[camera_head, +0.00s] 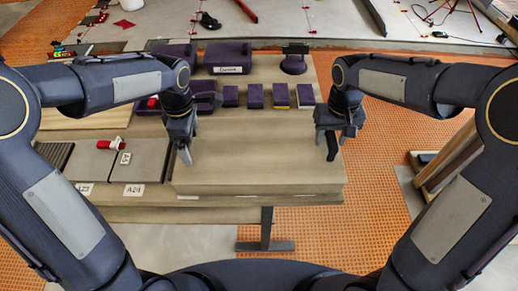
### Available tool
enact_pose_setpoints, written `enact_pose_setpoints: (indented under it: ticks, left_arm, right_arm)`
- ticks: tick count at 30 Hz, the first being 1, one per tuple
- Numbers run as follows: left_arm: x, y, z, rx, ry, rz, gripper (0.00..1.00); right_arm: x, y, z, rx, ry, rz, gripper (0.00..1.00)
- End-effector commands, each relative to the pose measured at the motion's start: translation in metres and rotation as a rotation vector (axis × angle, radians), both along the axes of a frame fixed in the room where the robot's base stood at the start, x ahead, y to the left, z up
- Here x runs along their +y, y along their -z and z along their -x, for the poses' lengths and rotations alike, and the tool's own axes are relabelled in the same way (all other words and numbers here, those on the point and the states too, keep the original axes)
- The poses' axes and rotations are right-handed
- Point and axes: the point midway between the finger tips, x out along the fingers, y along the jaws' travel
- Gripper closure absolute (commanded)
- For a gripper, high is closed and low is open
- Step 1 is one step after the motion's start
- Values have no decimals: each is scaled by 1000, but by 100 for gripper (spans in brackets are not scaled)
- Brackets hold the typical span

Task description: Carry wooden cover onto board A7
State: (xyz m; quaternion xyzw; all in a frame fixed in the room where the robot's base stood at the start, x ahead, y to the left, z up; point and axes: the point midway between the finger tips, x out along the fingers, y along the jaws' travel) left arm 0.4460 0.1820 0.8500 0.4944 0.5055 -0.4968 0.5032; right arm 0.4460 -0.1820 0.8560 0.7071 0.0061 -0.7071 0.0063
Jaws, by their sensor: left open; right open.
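The wooden cover (258,165) appears as a wide, light brown slab lying flat at the front right of the workbench. No A7 label can be read, so I cannot tell which board is A7. White labels along the slab's front edge are too small to read. My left gripper (184,152) is open, fingers pointing down, at the slab's left side. My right gripper (329,150) is open at its right side, fingers pointing down. Neither holds anything. I cannot tell whether the fingers touch the slab.
Left of the slab are grey tiles labelled A24 (143,163) and A23 (91,162), with a red and white tool (113,144) on them. Several dark purple boxes (253,95) and a larger case (228,57) stand behind. A wooden rack (448,160) stands right.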

Motion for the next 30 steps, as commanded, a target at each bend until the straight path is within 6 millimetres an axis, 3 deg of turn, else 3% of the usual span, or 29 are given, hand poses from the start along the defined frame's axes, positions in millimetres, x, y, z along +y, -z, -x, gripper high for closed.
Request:
enact_pose_setpoints:
  ticks: [2, 12, 15, 30]
  left_arm:
    - [0, 0, 0, 0, 0, 0, 3]
    - [0, 0, 0, 0, 0, 0, 47]
    - [0, 0, 0, 0, 0, 0, 60]
    - [0, -6, -1, -2, 0, 0, 62]
  right_arm:
    - [0, 0, 0, 0, 0, 0, 57]
    - [0, 0, 0, 0, 0, 0, 100]
    - [0, 0, 0, 0, 0, 0, 100]
    - [0, -6, 0, -2, 0, -1, 100]
